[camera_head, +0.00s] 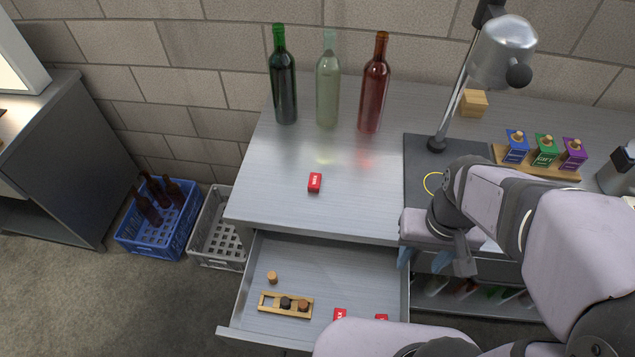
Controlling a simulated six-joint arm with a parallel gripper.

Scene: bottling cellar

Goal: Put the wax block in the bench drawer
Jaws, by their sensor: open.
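A small red wax block (315,182) with white lettering lies on the grey bench top, left of the dark mat. The bench drawer (350,262) below is pulled open, its inside facing up. My gripper (411,259) is open, low at the drawer's right side near the bench front edge. It is apart from the block, to its lower right, and I see nothing held in it. My arm hides part of the bench and the drawer's lower right.
Three bottles (328,92) stand at the back. A lamp (502,52) stands right. The drawer's middle is clear.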

